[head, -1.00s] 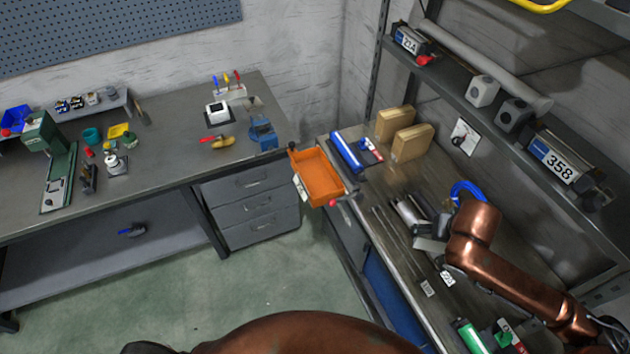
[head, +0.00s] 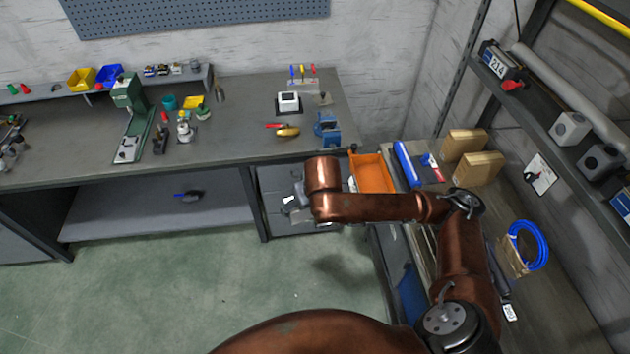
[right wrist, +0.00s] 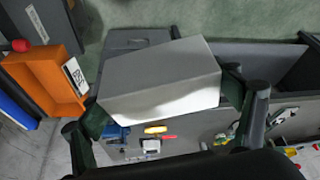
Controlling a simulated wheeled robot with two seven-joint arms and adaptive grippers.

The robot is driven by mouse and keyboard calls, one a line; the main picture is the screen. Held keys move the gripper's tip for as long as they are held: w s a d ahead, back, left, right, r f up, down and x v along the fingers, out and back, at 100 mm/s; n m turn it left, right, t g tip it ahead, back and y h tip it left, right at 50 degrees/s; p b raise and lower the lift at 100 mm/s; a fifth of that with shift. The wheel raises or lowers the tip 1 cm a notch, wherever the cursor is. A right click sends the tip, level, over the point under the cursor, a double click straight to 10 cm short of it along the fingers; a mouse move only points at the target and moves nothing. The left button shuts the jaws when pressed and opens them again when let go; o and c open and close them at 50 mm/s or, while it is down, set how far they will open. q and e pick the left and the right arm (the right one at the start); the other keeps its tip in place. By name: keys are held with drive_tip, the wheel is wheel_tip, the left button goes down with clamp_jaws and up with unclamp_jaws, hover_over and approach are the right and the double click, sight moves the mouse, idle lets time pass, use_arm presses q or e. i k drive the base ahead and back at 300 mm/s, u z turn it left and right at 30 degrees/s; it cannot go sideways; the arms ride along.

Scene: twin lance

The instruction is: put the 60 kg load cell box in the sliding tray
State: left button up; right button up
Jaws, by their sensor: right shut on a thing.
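My right gripper (right wrist: 163,104) is shut on a plain grey box (right wrist: 155,72), with a dark finger on either side of it. No label shows on the box's visible faces, so I cannot read its rating. In the head view this gripper (head: 296,207) hangs before the drawers, left of the orange tray, and the box is mostly hidden. The orange tray (head: 371,173) sits at the left end of the right bench, partly behind my right arm. It also shows in the right wrist view (right wrist: 42,75), left of the box and apart from it. My left gripper is out of view.
Two cardboard boxes (head: 478,167) and a blue cylinder (head: 406,163) stand right of the tray. A blue coil (head: 528,246) lies on the right bench. A blue vise (head: 328,128) is at the left bench's corner. The green floor (head: 180,290) is clear.

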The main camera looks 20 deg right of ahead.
sight(371, 186)
drive_tip(key=u, duration=0.95)
drive_tip(key=k, duration=0.6)
drive_tip(key=z, duration=1.65)
drive_tip(key=i, duration=0.3)
drive_tip(key=u, duration=0.1)
